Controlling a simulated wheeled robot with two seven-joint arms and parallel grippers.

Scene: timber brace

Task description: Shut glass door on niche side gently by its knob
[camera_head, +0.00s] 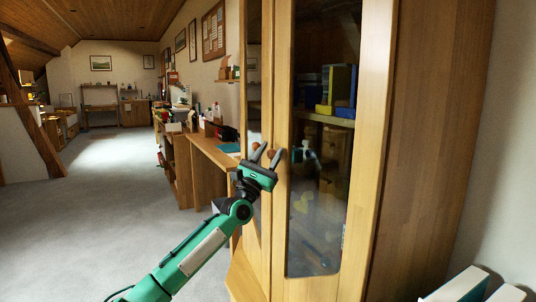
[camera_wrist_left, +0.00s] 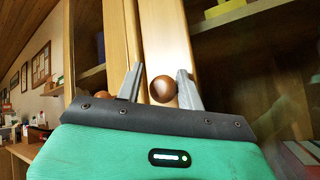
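A tall wooden cabinet (camera_head: 430,130) has two glass doors. The right glass door (camera_head: 318,185) has a round brown knob (camera_head: 271,153) near its left edge. The left door (camera_head: 254,80) is seen at a steep angle and has its own knob (camera_head: 255,146). My left gripper (camera_head: 269,155) is at the right door's knob. In the left wrist view that knob (camera_wrist_left: 163,89) lies between the two open fingers, closer to the right one; contact is unclear. The other knob (camera_wrist_left: 102,95) is outside the left finger. I cannot tell how far either door stands open. My right gripper is out of view.
Behind the glass are shelves with books (camera_head: 338,88) and drawers. A wooden desk (camera_head: 213,150) with clutter runs along the wall to the left of the cabinet. White box-like items (camera_head: 460,287) are at the lower right. Grey carpet (camera_head: 90,215) is clear on the left.

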